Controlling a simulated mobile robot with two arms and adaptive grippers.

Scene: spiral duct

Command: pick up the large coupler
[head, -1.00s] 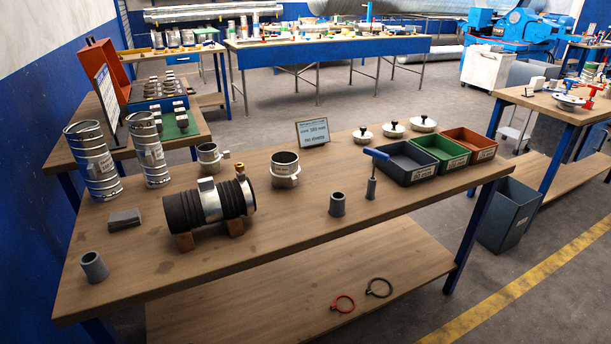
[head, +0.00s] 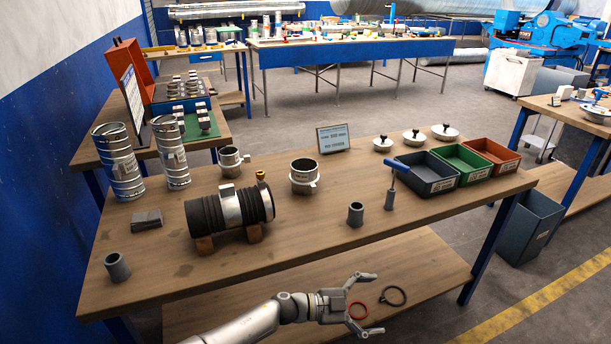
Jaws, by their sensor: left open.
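The large coupler is probably the bigger of two short metal collars (head: 304,178), standing upright on the wooden workbench (head: 300,232) near its middle. A smaller collar (head: 231,161) stands to its left and further back. My left gripper (head: 373,304) is in front of the bench's front edge, low in the head view, well apart from the collars. Its two fingers are spread and empty, pointing right. My right gripper is not in view.
A black ribbed duct with a metal band (head: 228,210) rests on wooden blocks left of the bigger collar. Grey cylinders (head: 355,214) stand to its right. Black, green and red bins (head: 461,158) are at the right end. Two rings (head: 393,296) lie on the lower shelf.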

